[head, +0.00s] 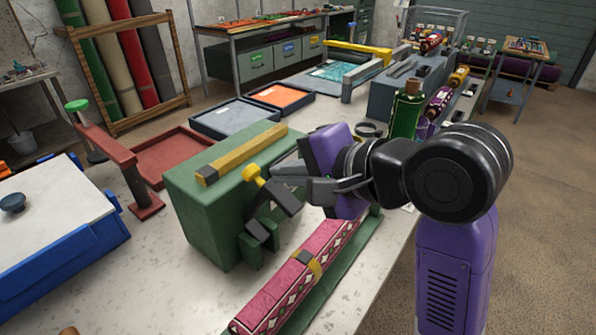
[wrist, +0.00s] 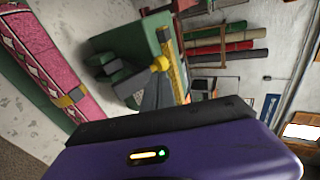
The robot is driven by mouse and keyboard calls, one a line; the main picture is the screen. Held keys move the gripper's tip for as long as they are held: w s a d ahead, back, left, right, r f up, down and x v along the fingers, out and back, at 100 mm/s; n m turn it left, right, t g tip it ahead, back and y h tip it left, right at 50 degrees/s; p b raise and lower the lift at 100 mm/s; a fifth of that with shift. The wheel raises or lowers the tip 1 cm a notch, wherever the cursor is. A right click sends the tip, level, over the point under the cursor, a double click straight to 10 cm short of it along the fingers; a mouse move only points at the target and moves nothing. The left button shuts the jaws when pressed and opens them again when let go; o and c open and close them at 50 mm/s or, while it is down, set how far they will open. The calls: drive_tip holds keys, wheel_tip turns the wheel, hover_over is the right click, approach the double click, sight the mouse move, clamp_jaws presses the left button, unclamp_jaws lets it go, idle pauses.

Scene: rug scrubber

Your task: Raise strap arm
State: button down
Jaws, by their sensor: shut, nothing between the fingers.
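The green box (head: 205,200) stands on the pale bench top. A short lever with a yellow knob (head: 252,173) and a dark block sits at its right face, and I take this for the strap arm. The lever leans upward from dark and green brackets (head: 257,232). My gripper (head: 279,177) is shut and empty, its grey fingertips right beside the yellow knob. In the wrist view the knob (wrist: 160,63) shows just beyond the fingertips; I cannot tell whether they touch. A pink patterned rug roll (head: 300,280) with a yellow band lies in a green tray below.
A yellow bar (head: 240,155) lies along the box top. A red stand (head: 120,165) and a blue bin (head: 65,235) are at left. A green bottle (head: 406,110) stands behind my wrist. Open floor (head: 545,230) lies at right.

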sight(249, 168)
drive_tip(key=shift+x, duration=2.55)
drive_tip(key=shift+r, duration=0.1)
drive_tip(key=a+r+p, duration=0.1)
drive_tip(key=p, duration=0.2)
drive_tip(key=shift+w+a+h, duration=0.1)
drive_tip(key=shift+w+h, duration=0.2)
drive_tip(key=shift+w, duration=0.1)
drive_tip(key=w+a+g+h+p, duration=0.1)
drive_tip(key=a+p, duration=0.1)
drive_tip(key=p, duration=0.4)
drive_tip(key=shift+w+a, duration=0.15)
drive_tip(key=shift+w, duration=0.25)
drive_tip(key=shift+w+a+g+h+p, duration=0.3)
drive_tip(key=shift+w+a+g+p, duration=0.2)
drive_tip(key=shift+p, duration=0.4)
drive_tip(key=shift+w+a+f+p, duration=0.35)
drive_tip(key=shift+w+a, duration=0.2)
drive_tip(key=shift+a, duration=0.3)
